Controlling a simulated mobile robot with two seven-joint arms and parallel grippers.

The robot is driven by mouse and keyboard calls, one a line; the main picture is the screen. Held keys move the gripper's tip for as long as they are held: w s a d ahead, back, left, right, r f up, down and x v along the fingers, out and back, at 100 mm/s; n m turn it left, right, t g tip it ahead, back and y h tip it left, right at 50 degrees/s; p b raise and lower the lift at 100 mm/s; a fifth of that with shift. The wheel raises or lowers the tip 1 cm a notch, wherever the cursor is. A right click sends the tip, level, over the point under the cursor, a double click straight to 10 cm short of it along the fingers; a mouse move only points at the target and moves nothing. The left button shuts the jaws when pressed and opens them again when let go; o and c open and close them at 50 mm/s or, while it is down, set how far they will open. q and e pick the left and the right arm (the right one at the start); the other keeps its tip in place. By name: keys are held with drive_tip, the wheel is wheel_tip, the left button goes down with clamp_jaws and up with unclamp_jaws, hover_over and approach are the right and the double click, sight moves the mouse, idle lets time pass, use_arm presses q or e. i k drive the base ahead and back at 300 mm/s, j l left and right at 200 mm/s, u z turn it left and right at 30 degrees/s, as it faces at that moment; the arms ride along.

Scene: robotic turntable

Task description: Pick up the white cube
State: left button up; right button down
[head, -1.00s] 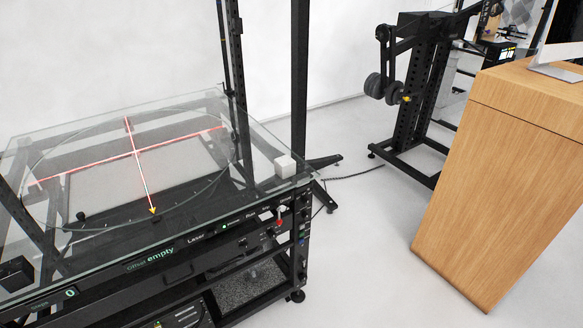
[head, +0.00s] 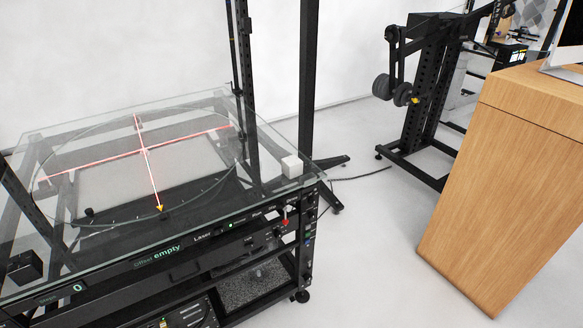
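The white cube (head: 292,166) sits on the clear glass top (head: 262,192) of the turntable rig, near its right corner. Nothing touches the cube apart from the glass under it. Neither of my grippers shows in the head view.
A round glass turntable with a red laser cross (head: 142,151) fills the middle of the rig. A black post (head: 307,90) stands behind the cube. A wooden desk (head: 510,180) is at the right, with open floor (head: 375,235) between. A black rack (head: 432,90) stands farther back.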

sight(292, 166)
drive_tip(key=i+j, duration=0.2)
drive_tip(key=j, duration=0.15)
drive_tip(key=i+j, duration=0.2)
drive_tip(key=j, duration=0.2)
drive_tip(key=i+j, duration=0.2)
drive_tip(key=j, duration=0.15)
drive_tip(key=i+j+z, duration=0.2)
drive_tip(key=j+z, duration=0.1)
drive_tip(key=z, duration=1.3)
